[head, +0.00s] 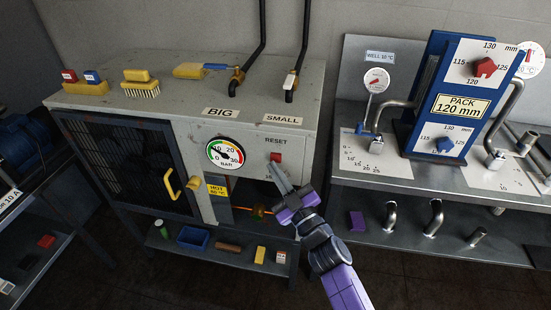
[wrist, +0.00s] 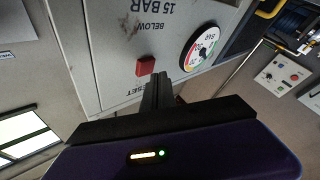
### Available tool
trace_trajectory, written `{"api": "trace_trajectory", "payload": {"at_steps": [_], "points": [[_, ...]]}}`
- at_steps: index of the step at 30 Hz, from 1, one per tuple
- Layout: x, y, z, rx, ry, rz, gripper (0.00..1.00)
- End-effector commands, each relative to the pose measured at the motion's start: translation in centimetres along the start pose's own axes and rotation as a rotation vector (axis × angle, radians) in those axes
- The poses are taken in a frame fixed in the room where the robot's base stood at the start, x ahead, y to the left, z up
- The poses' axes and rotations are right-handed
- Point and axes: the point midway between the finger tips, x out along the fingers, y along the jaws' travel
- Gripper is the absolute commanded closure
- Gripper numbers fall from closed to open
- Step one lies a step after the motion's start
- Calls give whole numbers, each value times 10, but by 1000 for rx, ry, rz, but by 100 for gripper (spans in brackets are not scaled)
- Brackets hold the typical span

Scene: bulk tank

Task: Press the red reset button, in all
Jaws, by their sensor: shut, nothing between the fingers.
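The red reset button (head: 276,157) sits on the front of the grey cabinet (head: 308,125), under the label RESET. It also shows in the wrist view (wrist: 146,66), near the fingertips. My gripper (head: 272,167) is shut and empty. Its fingertips are just below the button in the head view; I cannot tell whether they touch it. In the wrist view the shut fingers (wrist: 156,85) point toward the panel, beside the button. Left of the button is a round pressure gauge (head: 225,153), which also shows in the wrist view (wrist: 200,46).
Two black pipes with a blue-handled valve (head: 238,76) and a white-handled valve (head: 290,84) rise from the cabinet top. A yellow door handle (head: 172,184) sticks out at the left. A bench (head: 460,180) with a blue pack and pipes stands at the right. Small items lie on the lower shelf.

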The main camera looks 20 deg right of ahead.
Motion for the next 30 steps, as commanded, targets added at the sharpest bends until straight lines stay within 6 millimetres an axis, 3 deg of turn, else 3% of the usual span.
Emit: {"api": "trace_trajectory", "payload": {"at_steps": [10,30], "points": [[-2,-2,-2,1,0,-1,100],[-35,-26,-26,0,2,-1,100]]}}
